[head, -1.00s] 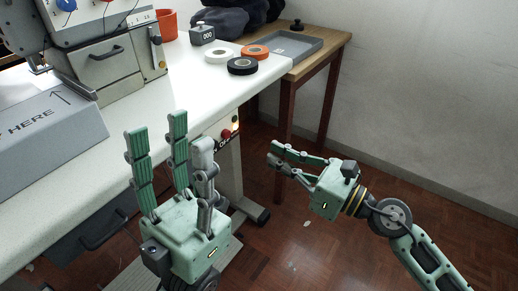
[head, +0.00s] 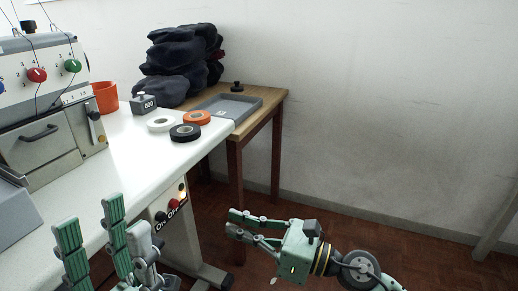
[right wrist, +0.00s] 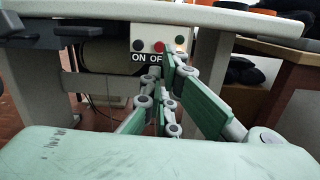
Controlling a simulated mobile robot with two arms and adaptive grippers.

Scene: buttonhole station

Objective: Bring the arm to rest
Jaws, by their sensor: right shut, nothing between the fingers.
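My right gripper (head: 236,222) is shut and empty. It hangs over the floor beside the table leg, below table height, with its fingers pointing left in the head view. In the right wrist view its green fingers (right wrist: 168,95) converge in front of the panel with the ON and OFF buttons, with nothing between them. My left gripper (head: 104,220) is at the lower left of the head view, fingers pointing up and apart, in front of the white table's edge. It looks open and empty; its palm is cut off by the frame.
The white table (head: 130,152) carries a sewing machine (head: 40,140), an orange bin (head: 105,97), tape rolls (head: 185,132) and a weight (head: 143,104). A wooden table (head: 268,97) behind holds a grey tray (head: 245,117) and dark folded cloth (head: 165,88). Floor to the right is clear.

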